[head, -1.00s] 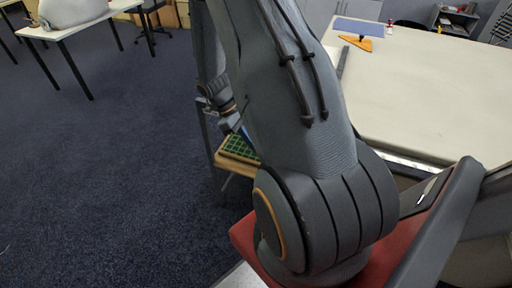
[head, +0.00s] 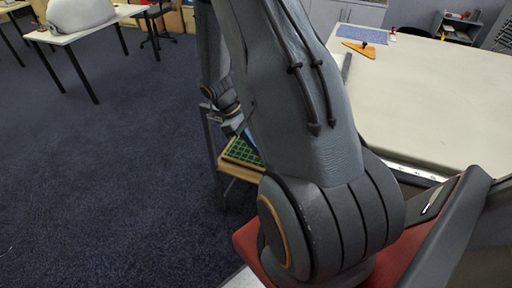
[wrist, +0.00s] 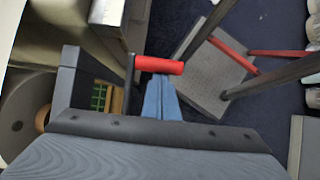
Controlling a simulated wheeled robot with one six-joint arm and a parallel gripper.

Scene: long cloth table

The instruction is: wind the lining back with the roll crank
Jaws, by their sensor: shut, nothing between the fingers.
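The roll crank shows in the wrist view as a red handle (wrist: 158,65) on a dark crank arm (wrist: 130,82). My gripper (wrist: 161,84) has blue fingers that are shut and empty. Their tips lie just below the red handle in the wrist picture; I cannot tell whether they touch it. In the head view my arm hides the crank, and only a small blue part of my gripper shows at the arm's left edge. The long table (head: 440,100) has a pale cloth top. I cannot make out the lining's loose edge.
A green gridded tray (head: 242,151) sits on a low shelf by the table's end. An orange triangular piece (head: 360,50) and a blue sheet (head: 362,34) lie on the table's far end. A grey plate (wrist: 215,75) stands on the floor. Open carpet (head: 110,180) spreads to the left.

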